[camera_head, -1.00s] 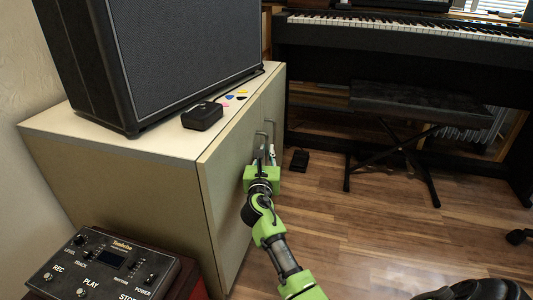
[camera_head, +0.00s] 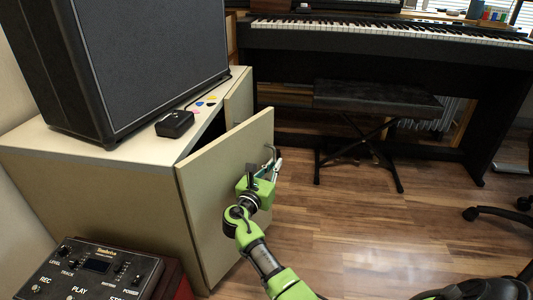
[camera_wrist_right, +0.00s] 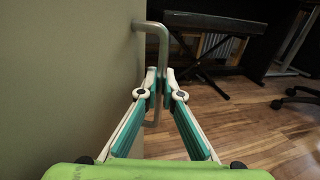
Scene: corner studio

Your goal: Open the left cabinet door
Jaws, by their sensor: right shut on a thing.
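The cream cabinet (camera_head: 105,190) stands at the left in the head view. Its left door (camera_head: 225,185) is swung partly open, with a dark gap showing behind its top edge. The metal bar handle (camera_head: 272,152) is on the door's far side; it also shows in the right wrist view (camera_wrist_right: 163,45). My right gripper (camera_head: 271,168) is shut on the handle. In the right wrist view its fingertips (camera_wrist_right: 160,74) meet around the handle's vertical bar, beside the door face. The other cabinet door (camera_head: 239,98) looks closed behind. My left gripper is not in view.
A black amplifier (camera_head: 150,60) and a small black box (camera_head: 174,124) stand on the cabinet top. A looper pedal (camera_head: 90,270) is at the front left. A piano bench (camera_head: 375,100), digital piano (camera_head: 390,50) and chair (camera_head: 500,205) stand beyond. The wooden floor (camera_head: 370,230) right of the door is clear.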

